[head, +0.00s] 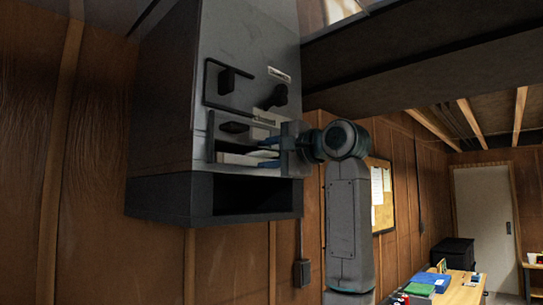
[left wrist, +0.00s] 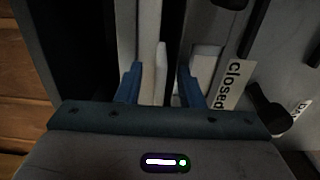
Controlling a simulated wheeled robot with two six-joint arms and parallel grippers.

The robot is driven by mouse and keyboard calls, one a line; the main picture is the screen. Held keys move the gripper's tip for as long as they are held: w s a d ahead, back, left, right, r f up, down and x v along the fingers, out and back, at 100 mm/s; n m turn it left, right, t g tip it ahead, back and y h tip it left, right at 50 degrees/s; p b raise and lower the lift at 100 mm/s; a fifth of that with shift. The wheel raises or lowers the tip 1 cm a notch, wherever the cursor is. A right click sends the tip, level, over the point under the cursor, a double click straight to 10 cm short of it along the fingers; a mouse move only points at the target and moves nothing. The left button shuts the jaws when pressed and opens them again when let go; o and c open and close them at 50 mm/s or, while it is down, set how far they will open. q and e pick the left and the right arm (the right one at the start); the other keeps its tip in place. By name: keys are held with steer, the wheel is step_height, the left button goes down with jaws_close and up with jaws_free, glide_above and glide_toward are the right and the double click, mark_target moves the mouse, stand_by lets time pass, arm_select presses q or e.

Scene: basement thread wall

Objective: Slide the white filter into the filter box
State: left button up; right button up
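The filter box (head: 203,140) is a grey cabinet mounted on the wood wall, with an open slot low on its front. The white filter (head: 240,159) lies in this slot, with its pale edge towards my left gripper (head: 268,153). The left wrist view shows the gripper's two blue fingers (left wrist: 159,85) spread apart, with the filter's white edge (left wrist: 160,72) between them. A dark gap shows between that edge and the right finger; I cannot tell whether the left finger touches it. How deep the filter sits is hidden. My right gripper is not in view.
A label reading "closed" (left wrist: 233,84) and a dark knob (left wrist: 268,107) sit beside the slot. A dark open bay (head: 250,194) lies below it. A dark beam (head: 420,55) runs overhead at right. A cluttered table (head: 460,290) stands far at lower right.

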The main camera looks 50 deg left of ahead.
arm_select(q)
steer(key=shift+d, duration=0.1)
steer(key=shift+w+d+f, duration=0.1)
steer(key=shift+d, duration=0.15)
steer(key=w+d+b, duration=0.1)
steer(key=d+b, duration=0.2)
steer(key=d, duration=0.7)
steer(key=shift+b, duration=0.3)
steer(key=shift+w, duration=0.15)
